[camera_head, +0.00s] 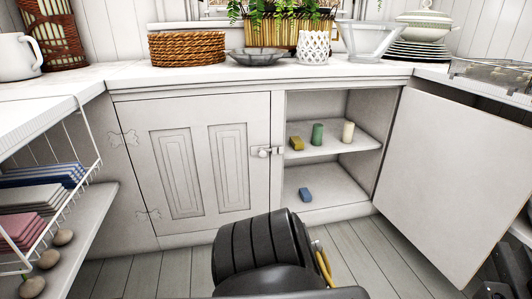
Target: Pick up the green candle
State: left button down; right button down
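The green candle (317,134) is a small upright cylinder on the upper shelf inside the open cabinet. It stands between a yellow block-like object (296,143) on its left and a cream candle (348,131) on its right, with small gaps between them. Nothing covers it from the front. I cannot make out either of my grippers in the head view. A black rounded part of my own body fills the lower middle, below the cabinet.
A blue object (305,194) lies on the cabinet's lower shelf (332,190). The right cabinet door (450,175) stands open on the right; the left door (195,160) is shut. The countertop (250,76) above holds baskets and dishes. A wire rack (60,215) stands left.

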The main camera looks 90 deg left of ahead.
aim_at(318, 129)
jog(key=u, duration=1.75)
jog(key=i, duration=0.2)
jog(key=u, duration=1)
